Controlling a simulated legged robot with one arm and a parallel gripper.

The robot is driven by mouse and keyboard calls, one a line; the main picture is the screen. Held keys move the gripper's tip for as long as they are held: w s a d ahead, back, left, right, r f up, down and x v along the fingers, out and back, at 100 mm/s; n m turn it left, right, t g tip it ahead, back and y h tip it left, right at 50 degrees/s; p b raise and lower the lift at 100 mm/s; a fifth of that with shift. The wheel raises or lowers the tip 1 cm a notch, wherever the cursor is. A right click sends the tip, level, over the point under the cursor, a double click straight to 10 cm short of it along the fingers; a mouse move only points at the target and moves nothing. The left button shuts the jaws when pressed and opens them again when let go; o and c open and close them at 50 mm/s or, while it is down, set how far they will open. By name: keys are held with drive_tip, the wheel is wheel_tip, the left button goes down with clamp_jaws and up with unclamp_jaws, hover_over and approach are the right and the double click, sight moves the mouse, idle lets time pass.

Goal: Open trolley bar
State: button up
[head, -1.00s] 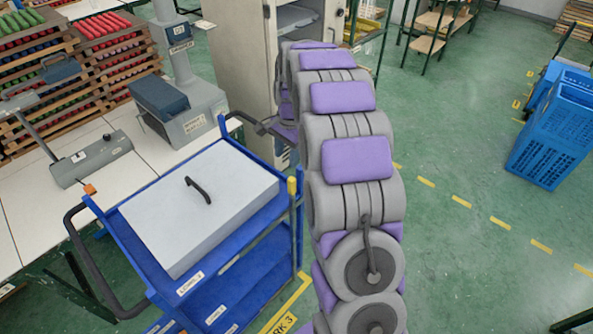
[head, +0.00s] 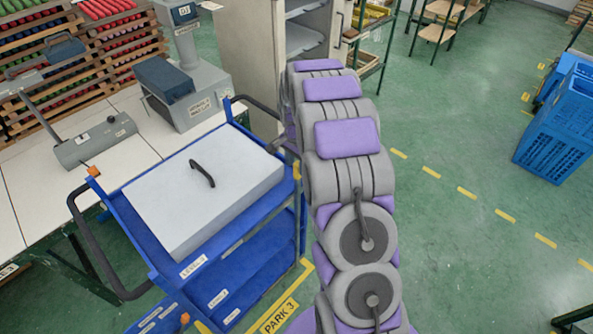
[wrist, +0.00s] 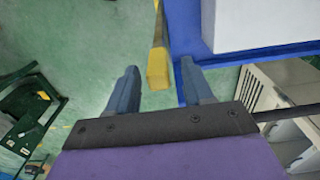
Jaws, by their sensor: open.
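The blue trolley (head: 240,255) stands left of my arm, with a pale grey lidded box on its top shelf. The yellow-ended bar (head: 297,170) is at its right corner, close beside my arm. In the wrist view the bar (wrist: 158,67) points down between my open fingers, its yellow end nearest the camera. My gripper (wrist: 160,82) is empty; I see no finger touching the bar. The trolley's blue edge (wrist: 185,35) is just behind the right finger. In the head view my gripper is hidden behind my arm.
A white worktable (head: 35,190) with grey machines stands left of the trolley. A beige cabinet (head: 255,60) stands open behind it. Blue crates (head: 560,125) are at the right. Green floor between my arm and the crates is clear. "PARK 3" is marked on the floor.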

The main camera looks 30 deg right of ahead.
drive_tip(key=shift+d+f, duration=0.2)
drive_tip(key=shift+f, duration=1.4)
clamp_jaws()
